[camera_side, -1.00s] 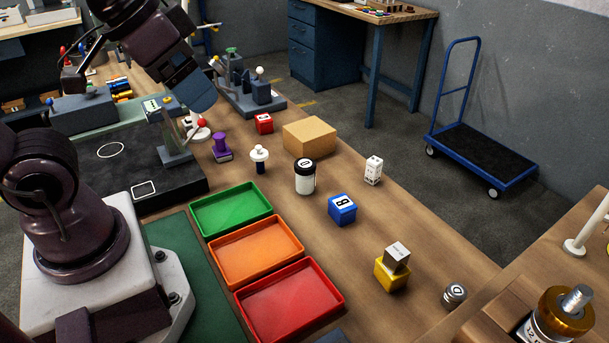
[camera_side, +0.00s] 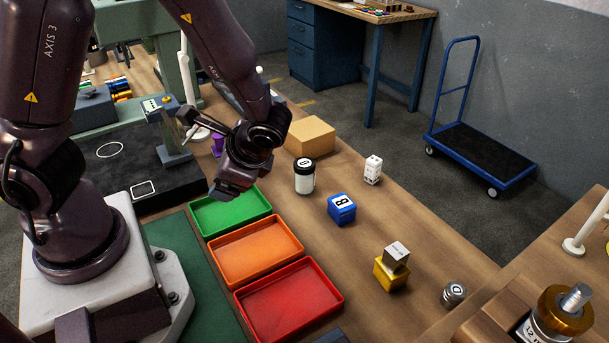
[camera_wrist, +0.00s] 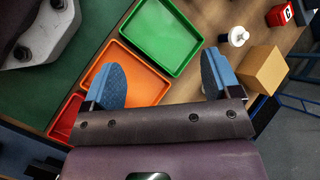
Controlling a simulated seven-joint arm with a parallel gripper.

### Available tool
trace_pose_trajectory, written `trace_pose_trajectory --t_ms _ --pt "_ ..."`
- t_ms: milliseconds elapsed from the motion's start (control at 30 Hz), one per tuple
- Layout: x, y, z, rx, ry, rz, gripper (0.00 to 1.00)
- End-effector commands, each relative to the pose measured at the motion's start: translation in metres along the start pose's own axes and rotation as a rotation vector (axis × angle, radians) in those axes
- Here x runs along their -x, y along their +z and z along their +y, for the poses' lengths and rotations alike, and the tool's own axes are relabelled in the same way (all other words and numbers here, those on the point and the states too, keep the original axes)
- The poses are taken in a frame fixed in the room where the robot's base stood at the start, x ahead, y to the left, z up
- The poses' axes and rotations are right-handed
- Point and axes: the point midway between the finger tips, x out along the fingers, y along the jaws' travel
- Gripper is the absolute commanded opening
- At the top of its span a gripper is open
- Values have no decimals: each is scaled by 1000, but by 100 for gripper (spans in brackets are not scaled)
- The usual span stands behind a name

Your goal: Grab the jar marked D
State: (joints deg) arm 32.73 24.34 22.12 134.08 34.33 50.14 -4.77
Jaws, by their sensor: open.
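The jar (camera_side: 304,180) is white with a black lid that bears a pale mark, which looks like a D. It stands upright on the wooden bench in the side view, in front of the cardboard box. My gripper (camera_side: 228,188) is to the left of the jar, above the green tray, and apart from it. In the wrist view my gripper (camera_wrist: 160,80) shows two blue fingers spread wide with nothing between them. I cannot make out the jar in the wrist view.
Green (camera_side: 232,209), orange (camera_side: 256,250) and red (camera_side: 290,300) trays lie left of the jar. A cardboard box (camera_side: 311,135), white block (camera_side: 373,170) and blue cube (camera_side: 341,209) stand near it. A small grey cylinder (camera_side: 454,294) also bears a letter, at the lower right.

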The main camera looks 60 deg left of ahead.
Motion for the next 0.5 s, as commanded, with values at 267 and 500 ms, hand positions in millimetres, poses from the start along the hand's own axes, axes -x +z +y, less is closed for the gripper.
trace_pose_trajectory --t_ms 267,500 --pt "-48 -28 -48 -345 -490 -282 83" --pt "-49 -74 -97 -701 -950 -457 83"
